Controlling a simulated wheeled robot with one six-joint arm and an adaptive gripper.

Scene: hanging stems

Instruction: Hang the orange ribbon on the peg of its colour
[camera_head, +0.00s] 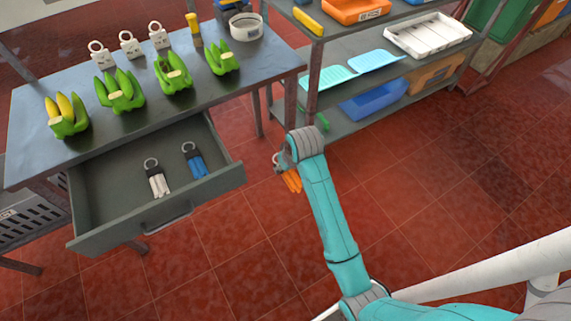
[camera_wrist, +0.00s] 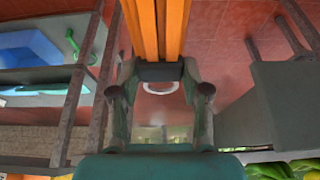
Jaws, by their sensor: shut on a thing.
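The orange ribbon (camera_head: 291,181) hangs below my gripper (camera_head: 281,160) in the head view, above the floor to the right of the open drawer. In the wrist view, its orange strips (camera_wrist: 158,28) run up from a dark band (camera_wrist: 160,72). My gripper (camera_wrist: 160,76) is shut on that dark band, one finger on each side. A pale ring (camera_wrist: 160,88) shows between the fingers. A white ribbon (camera_head: 157,181) and a blue ribbon (camera_head: 194,160) lie in the drawer, each with a dark ring. I cannot make out any coloured peg in either view.
The open drawer (camera_head: 212,183) juts from the table (camera_head: 200,103), which bears several banana bunches (camera_head: 121,92) and white ringed items (camera_head: 131,46). A shelf rack (camera_head: 345,123) with a blue tray (camera_head: 373,100) stands behind my arm. Floor to the right is clear.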

